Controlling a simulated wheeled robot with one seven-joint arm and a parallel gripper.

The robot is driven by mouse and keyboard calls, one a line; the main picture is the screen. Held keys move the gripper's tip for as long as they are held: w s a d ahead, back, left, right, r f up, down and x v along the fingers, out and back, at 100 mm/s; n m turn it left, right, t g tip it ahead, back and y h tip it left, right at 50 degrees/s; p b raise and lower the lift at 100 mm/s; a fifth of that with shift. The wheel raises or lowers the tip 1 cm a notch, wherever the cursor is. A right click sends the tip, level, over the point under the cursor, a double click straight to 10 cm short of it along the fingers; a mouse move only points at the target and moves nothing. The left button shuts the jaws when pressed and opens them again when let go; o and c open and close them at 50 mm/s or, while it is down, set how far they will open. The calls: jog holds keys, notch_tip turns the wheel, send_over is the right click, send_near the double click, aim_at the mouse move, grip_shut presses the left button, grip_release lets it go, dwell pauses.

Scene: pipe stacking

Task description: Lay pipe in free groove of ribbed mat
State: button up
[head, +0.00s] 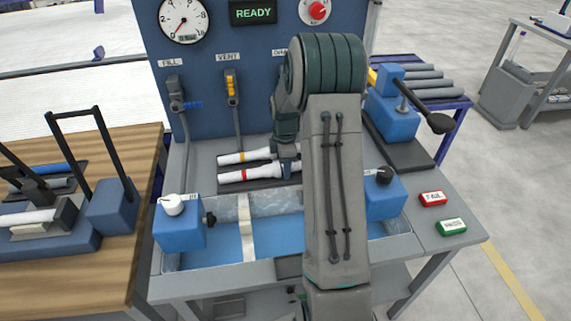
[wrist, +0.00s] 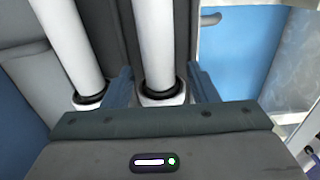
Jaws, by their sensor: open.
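Two white pipes lie side by side on the dark ribbed mat (head: 262,184). In the wrist view my gripper's blue fingers (wrist: 162,88) are apart. They stand on either side of the right-hand pipe (wrist: 154,45), seemingly the red-banded one. The other pipe (wrist: 70,45) lies outside the left finger. Dark rings show at the pipes' near ends. My arm hides the mat's right part.
A water trough (head: 220,250) with blue clamp blocks lies in front of the mat. A blue panel (head: 210,70) with gauge and levers rises behind. A blue lever press (head: 395,115) stands right. Red (head: 432,199) and green (head: 451,227) boxes lie on the right bench edge.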

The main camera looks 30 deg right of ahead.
notch_tip(320, 180, up, 14)
jog(key=s+a+r+m+t, duration=0.1)
jog(key=s+a+r+m, duration=0.45)
jog(key=s+a, duration=0.45)
jog(key=s+a+f+m+t, duration=0.1)
jog(key=s+a+m, duration=0.2)
jog(key=s, duration=0.4)
jog(key=s+a+f+m, duration=0.1)
jog(key=s+a+m, duration=0.1)
jog(key=s+m, duration=0.4)
jog(key=shift+s+a+f+t, duration=0.3)
jog(key=shift+s+a+t, duration=0.1)
jog(key=shift+s, duration=0.7)
jog(key=shift+m, duration=0.25)
